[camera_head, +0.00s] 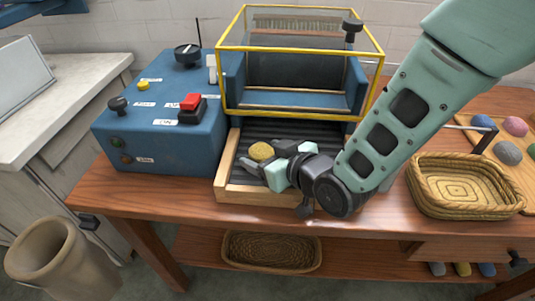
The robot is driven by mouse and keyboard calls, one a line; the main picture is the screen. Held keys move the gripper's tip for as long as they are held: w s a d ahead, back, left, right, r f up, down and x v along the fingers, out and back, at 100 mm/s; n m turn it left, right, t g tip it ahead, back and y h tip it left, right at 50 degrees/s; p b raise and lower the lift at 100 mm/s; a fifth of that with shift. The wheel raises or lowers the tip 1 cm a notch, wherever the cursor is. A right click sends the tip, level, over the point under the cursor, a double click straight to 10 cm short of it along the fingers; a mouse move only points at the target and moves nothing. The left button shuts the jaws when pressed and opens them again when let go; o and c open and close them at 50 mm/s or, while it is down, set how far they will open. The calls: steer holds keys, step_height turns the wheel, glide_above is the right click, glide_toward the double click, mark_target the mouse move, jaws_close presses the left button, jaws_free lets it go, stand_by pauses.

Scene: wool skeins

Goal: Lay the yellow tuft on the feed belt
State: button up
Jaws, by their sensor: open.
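The yellow tuft (262,152) is at the front left part of the dark ribbed feed belt (240,143), which lies in a wooden frame below the machine's mouth. My gripper (264,156) reaches in from the right, low over the belt. It is open, with its fingers beside the tuft. Whether a finger touches the tuft, and whether the tuft rests fully on the belt, I cannot tell. My gripper and wrist hide the belt's front right part.
A yellow-edged clear guard (300,66) stands over the belt's back. A blue control box (165,130) with a red switch (191,102) is to the left. An empty-looking wicker basket (464,205) and a wooden tray (513,180) with coloured tufts are to the right.

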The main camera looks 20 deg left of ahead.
steer(key=shift+r, duration=0.2)
steer(key=v, duration=1.2)
steer(key=shift+w+d, duration=0.1)
steer(key=shift+d, duration=0.05)
steer(key=s+d+r+m+g+h, duration=0.2)
steer(key=s+d+h, duration=0.3)
steer(key=d, duration=0.4)
steer(key=s+d+r+m+g+h, duration=0.1)
steer(key=s+d+g+h, duration=0.4)
steer(key=d, duration=0.5)
steer(key=shift+s+r+m+h, duration=0.4)
steer(key=shift+s+m+h, duration=0.1)
steer(key=shift+s, duration=0.55)
steer(key=shift+d+r, duration=0.1)
